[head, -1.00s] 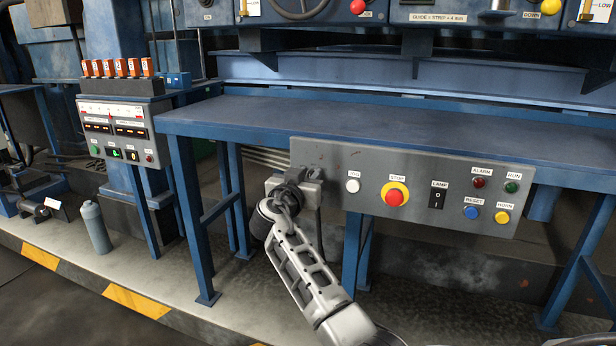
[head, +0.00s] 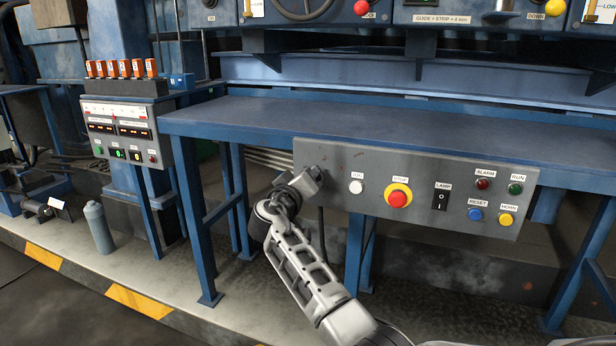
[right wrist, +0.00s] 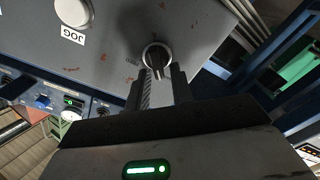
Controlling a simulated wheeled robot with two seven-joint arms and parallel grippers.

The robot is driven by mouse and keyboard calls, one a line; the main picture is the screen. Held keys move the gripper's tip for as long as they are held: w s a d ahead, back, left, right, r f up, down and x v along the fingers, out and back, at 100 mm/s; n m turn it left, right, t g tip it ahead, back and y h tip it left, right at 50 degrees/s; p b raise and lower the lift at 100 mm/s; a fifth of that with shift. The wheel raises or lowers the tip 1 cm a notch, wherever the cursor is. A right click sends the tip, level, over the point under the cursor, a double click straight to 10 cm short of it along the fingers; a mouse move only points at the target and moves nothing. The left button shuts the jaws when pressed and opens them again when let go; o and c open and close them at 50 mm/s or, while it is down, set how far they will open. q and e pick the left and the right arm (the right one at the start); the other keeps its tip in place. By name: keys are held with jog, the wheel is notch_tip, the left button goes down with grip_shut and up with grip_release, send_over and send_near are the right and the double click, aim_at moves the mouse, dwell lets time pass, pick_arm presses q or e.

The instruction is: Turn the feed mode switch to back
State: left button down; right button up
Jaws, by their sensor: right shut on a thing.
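The feed mode switch (right wrist: 156,54) is a round dark knob with a light rim on the grey control panel, in the right wrist view. In the head view my right gripper (head: 314,178) is tilted at the left end of the grey panel (head: 450,220) and hides the switch. My left gripper is in neither view.
A second console (head: 124,135) stands at the left.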

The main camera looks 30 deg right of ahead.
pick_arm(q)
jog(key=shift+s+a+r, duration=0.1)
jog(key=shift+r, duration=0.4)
pick_arm(e)
jog(key=shift+f+n, duration=0.15)
jog(key=shift+n, duration=0.75)
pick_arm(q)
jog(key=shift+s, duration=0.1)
pick_arm(e)
jog(key=shift+a, duration=0.1)
jog(key=shift+f, duration=0.1)
grip_shut()
jog(key=o, duration=0.7)
grip_release()
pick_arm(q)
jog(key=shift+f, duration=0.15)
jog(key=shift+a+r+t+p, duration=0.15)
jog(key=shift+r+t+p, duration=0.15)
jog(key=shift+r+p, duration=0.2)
pick_arm(e)
jog(key=v, duration=1.6)
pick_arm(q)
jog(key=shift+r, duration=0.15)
pick_arm(e)
jog(key=shift+r, duration=0.25)
